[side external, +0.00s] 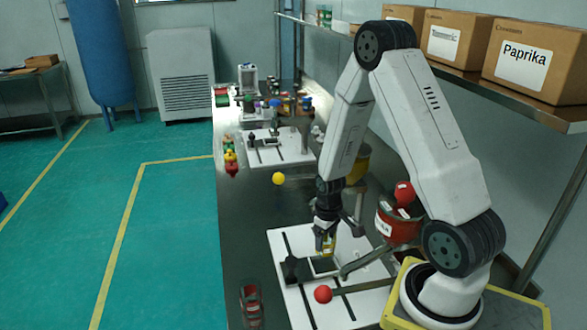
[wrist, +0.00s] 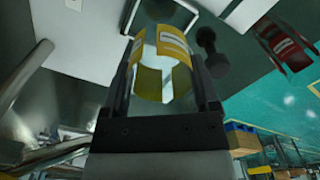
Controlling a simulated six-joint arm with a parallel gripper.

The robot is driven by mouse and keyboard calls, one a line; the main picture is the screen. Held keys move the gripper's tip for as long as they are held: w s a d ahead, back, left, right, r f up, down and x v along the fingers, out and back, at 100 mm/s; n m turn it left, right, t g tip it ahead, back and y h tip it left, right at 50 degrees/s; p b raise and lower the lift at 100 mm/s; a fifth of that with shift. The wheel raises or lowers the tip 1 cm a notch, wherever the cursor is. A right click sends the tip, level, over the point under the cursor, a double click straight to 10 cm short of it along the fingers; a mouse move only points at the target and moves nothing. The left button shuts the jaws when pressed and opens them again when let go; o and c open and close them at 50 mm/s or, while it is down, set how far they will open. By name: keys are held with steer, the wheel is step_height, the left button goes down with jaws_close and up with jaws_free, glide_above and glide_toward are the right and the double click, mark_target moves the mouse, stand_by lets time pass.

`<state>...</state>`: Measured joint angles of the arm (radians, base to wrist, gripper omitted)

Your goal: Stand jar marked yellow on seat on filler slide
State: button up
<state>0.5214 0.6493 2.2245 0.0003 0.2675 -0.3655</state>
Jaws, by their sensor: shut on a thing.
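The jar marked yellow (side external: 329,244) is clear with yellow label bands. My gripper (side external: 325,250) is shut on it and holds it above the white slotted base plate (side external: 309,301). In the wrist view the jar (wrist: 163,80) lies between the two dark fingers of my gripper (wrist: 164,75). A small pale plate (side external: 324,265), which may be the seat on the filler slide, shows just below the jar. A gap between jar and plate is hard to judge.
A dark knobbed piece (side external: 291,268) stands left of the pale plate. A lever with a red ball (side external: 323,294) crosses in front. A red-banded clear jar (side external: 251,303) is at the bench's left edge. A red container (side external: 397,222) stands behind right.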

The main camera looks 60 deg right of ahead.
mark_target(325, 252)
steer(key=shift+f, duration=0.45)
steer(key=shift+f, duration=0.1)
steer(key=shift+f, duration=2.05)
steer(key=shift+f, duration=0.1)
steer(key=o, duration=1.1)
step_height(325, 252, up, 12)
